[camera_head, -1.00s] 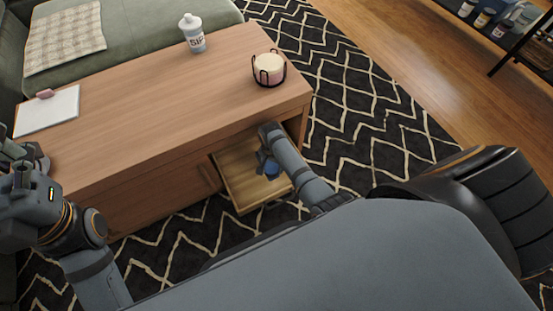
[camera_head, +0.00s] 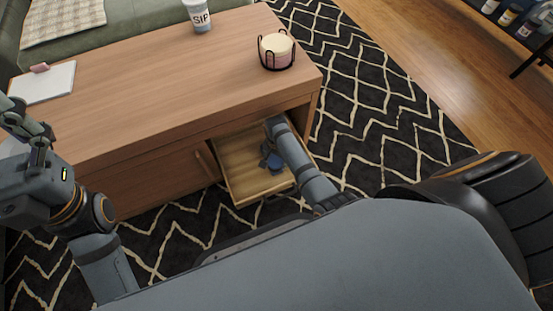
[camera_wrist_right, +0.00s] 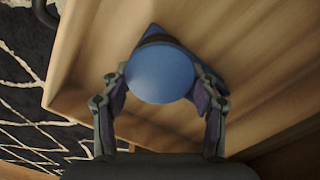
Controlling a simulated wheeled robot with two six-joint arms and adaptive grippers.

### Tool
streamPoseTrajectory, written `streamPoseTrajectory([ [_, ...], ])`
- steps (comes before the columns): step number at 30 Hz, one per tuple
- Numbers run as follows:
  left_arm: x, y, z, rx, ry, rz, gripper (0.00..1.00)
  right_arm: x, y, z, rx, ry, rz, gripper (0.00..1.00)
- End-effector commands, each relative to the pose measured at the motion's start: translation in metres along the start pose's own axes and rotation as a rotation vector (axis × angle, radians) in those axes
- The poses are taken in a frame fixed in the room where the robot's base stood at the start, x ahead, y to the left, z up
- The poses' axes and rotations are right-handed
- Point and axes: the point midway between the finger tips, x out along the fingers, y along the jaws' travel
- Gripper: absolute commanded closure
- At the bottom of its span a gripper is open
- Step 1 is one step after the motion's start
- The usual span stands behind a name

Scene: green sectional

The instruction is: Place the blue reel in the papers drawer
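The blue reel (camera_head: 275,162) is inside the pulled-out wooden drawer (camera_head: 239,188) at the right end of the wooden table. My right gripper (camera_head: 268,150) reaches down into the drawer at the reel. In the right wrist view, the reel (camera_wrist_right: 160,74) sits between the two fingers (camera_wrist_right: 160,88), which lie against its sides. Its round face points at the camera, and a blue corner shows behind it. Whether the reel touches the drawer floor is hard to tell. My left gripper (camera_head: 28,125) is above the table's left end, partly cut off, its fingers unclear.
The tabletop (camera_head: 170,90) holds a clipboard (camera_head: 45,84), a SIP cup (camera_head: 198,14) and a candle in a black holder (camera_head: 276,50). The table edge overhangs the drawer. A dark patterned rug (camera_head: 370,110) lies around. A shelf with jars stands top right.

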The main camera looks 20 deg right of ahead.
Motion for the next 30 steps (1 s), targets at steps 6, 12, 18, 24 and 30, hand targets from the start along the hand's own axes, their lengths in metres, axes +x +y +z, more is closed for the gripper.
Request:
streamPoseTrajectory([
  [6,0.000,0.000,0.000,0.000,0.000,0.000,0.14,0.000,0.000,0.000,0.000,0.000,0.000,0.18],
  [12,0.000,0.000,0.000,0.000,0.000,0.000,0.14,0.000,0.000,0.000,0.000,0.000,0.000,0.18],
  [18,0.018,-0.003,-0.001,-0.004,0.000,-0.004,0.14,-0.027,0.000,0.000,0.000,0.001,-0.001,0.18],
  [24,0.053,-0.011,-0.007,-0.021,0.014,-0.019,0.14,-0.079,0.000,0.000,-0.001,0.001,-0.001,0.18],
  [30,0.071,-0.012,-0.010,-0.039,0.016,-0.012,0.14,-0.114,0.000,0.000,-0.001,0.001,0.000,0.18],
])
